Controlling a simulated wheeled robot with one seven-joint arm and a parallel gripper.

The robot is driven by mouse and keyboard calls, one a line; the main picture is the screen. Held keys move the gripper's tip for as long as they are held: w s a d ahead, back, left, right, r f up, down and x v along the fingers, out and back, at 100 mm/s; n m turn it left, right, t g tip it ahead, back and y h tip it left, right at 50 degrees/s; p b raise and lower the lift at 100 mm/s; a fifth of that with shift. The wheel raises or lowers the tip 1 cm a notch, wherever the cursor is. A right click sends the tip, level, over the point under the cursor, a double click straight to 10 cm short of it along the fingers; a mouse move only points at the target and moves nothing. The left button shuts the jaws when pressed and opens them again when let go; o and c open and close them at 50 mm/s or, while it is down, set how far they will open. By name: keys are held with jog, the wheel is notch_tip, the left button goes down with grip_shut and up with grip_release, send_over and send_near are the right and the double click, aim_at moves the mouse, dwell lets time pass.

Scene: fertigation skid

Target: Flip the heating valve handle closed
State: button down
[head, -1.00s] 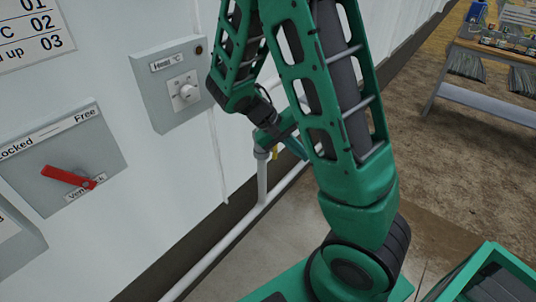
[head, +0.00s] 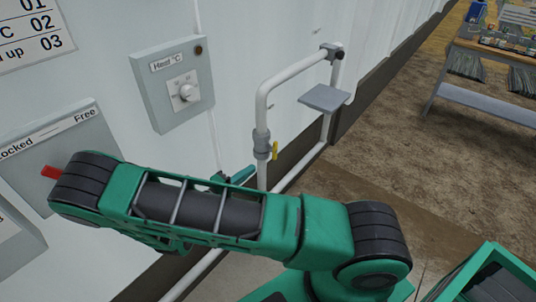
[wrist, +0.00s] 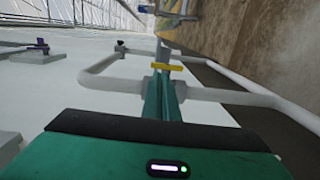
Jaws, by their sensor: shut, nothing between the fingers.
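The heating valve is a grey fitting on the white pipe, with a small yellow handle (head: 275,150) on its right side in the head view. In the wrist view the yellow handle (wrist: 168,66) lies crosswise near the tips of my fingers. My gripper (head: 241,175) is low and just left of the pipe, below the valve, in the head view. In the wrist view my gripper (wrist: 163,88) shows green fingers shut together with nothing between them. I cannot tell whether the fingertips touch the handle.
A grey heat dial box (head: 175,84) is on the white wall. A locked/free panel (head: 90,128) with a red lever (head: 49,172) sits left, partly behind my arm. A table (head: 490,50) is far right on open ground.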

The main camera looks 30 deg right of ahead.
aim_at(274, 148)
jog(key=shift+w+a+f+n+t, duration=0.2)
jog(key=shift+a+f+n+t, duration=0.1)
jog(key=shift+a+t, duration=0.2)
jog(key=shift+d, duration=0.15)
jog(key=x, duration=1.3)
jog(key=shift+w+d, duration=0.1)
jog(key=shift+d, duration=0.25)
jog(key=shift+a+r, duration=0.1)
jog(key=shift+a, duration=0.05)
